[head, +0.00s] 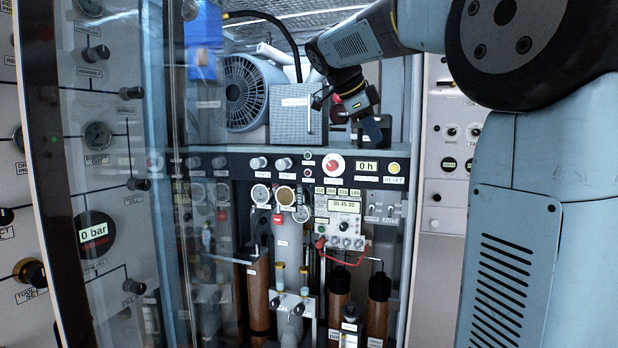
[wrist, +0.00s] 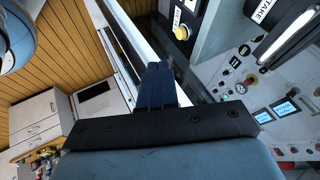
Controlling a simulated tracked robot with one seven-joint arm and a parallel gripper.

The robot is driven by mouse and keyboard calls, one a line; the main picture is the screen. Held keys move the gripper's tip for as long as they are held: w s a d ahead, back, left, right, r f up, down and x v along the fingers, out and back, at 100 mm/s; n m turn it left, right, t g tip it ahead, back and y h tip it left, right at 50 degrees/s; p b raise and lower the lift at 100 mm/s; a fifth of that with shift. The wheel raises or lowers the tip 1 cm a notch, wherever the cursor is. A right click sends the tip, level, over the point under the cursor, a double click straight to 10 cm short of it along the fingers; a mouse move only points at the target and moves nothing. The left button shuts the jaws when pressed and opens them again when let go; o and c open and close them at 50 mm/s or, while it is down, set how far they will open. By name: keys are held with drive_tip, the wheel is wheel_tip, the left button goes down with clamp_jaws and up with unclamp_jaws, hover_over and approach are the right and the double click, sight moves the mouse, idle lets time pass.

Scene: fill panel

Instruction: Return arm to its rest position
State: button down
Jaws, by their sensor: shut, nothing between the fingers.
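My arm comes in from the right in the head view, and its upper links fill the upper right. My gripper (head: 373,129) hangs at the arm's end, pointing down, in front of the upper part of the fill panel (head: 345,165). In the wrist view my gripper (wrist: 162,72) shows as two blue fingers closed together, with nothing between them. The fingertips appear apart from the panel's knobs; the exact distance cannot be told.
A clear door (head: 110,200) stands on the left. A compressor with a round fan grille (head: 247,93) sits behind the panel's top. Brown cylinders (head: 258,295) stand below. The wrist view shows wood-panelled walls (wrist: 100,30) and white cabinets (wrist: 40,125).

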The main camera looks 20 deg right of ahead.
drive_tip(key=shift+s+f, duration=0.1)
drive_tip(key=s+a+f+n+t+y, duration=0.1)
drive_tip(key=s+a+f+n+y, duration=0.2)
drive_tip(key=s+f+n, duration=0.8)
drive_tip(key=s+a+f+n+t+y, duration=0.2)
drive_tip(key=s+a+f+n+y, duration=0.2)
drive_tip(key=s+a+f+n, duration=0.3)
drive_tip(key=s+f+n, duration=0.5)
drive_tip(key=f, duration=0.2)
drive_tip(key=shift+s+a+n, duration=0.25)
drive_tip(key=shift+a+n, duration=0.05)
drive_tip(key=shift+a, duration=0.05)
drive_tip(key=c, duration=1.8)
unclamp_jaws()
drive_tip(key=shift+c, duration=0.2)
